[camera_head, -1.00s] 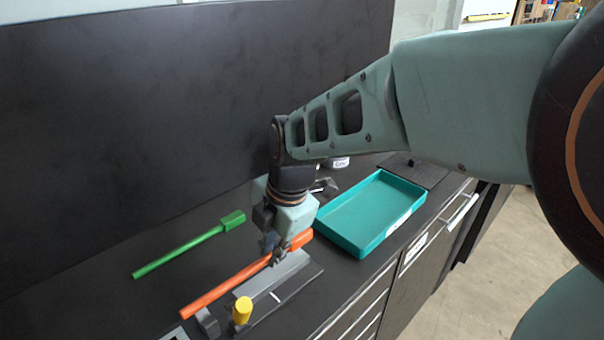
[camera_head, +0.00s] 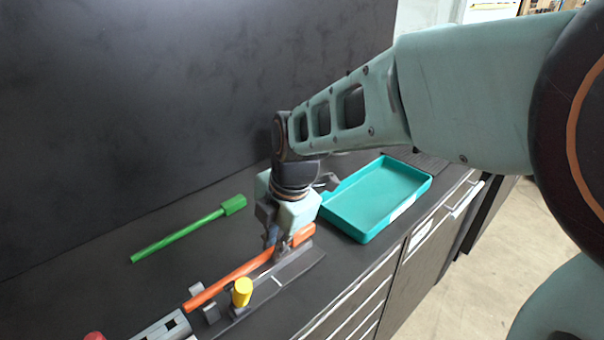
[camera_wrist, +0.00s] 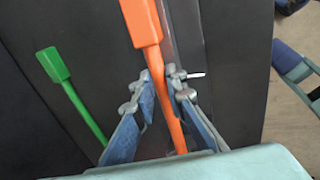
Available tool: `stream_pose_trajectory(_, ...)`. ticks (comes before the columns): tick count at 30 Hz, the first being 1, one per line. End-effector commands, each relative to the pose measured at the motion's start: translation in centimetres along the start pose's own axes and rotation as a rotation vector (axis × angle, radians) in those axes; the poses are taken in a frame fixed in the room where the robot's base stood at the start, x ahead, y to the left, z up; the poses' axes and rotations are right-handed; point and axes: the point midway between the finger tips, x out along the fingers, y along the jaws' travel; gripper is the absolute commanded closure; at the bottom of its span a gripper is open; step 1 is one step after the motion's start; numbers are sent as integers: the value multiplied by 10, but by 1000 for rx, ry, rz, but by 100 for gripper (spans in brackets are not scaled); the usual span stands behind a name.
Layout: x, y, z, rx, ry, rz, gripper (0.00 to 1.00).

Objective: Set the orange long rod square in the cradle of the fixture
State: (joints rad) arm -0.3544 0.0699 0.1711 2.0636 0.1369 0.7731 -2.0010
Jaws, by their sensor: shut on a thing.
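The orange long rod (camera_head: 232,275) has a thick block end at the right and a thin shaft running to the lower left. My gripper (camera_head: 270,250) is shut on the shaft near the block end. In the wrist view, both fingers flank the orange shaft (camera_wrist: 172,112). The grey fixture (camera_head: 290,268) lies under and in front of the rod. Near its left end, the shaft passes between two upright grey prongs (camera_head: 211,312) of the cradle. Whether the shaft touches the cradle bottom cannot be told. A yellow knob (camera_head: 242,291) stands on the fixture's front side.
A green rod (camera_head: 185,233) lies on the dark worktop behind. A teal tray (camera_head: 368,232) stands to the right. A grey block with holes (camera_head: 163,328) and a red object (camera_head: 95,337) are at the lower left. A dark wall rises behind the worktop.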

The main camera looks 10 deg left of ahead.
Motion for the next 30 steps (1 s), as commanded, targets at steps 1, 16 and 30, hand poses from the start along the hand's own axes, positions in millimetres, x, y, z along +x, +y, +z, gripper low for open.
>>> stream_pose_trajectory(1,1,0,0,0,-1,1,100)
stream_pose_trajectory(16,3,0,0,0,-1,1,80)
stream_pose_trajectory(30,0,0,0,0,0,0,68)
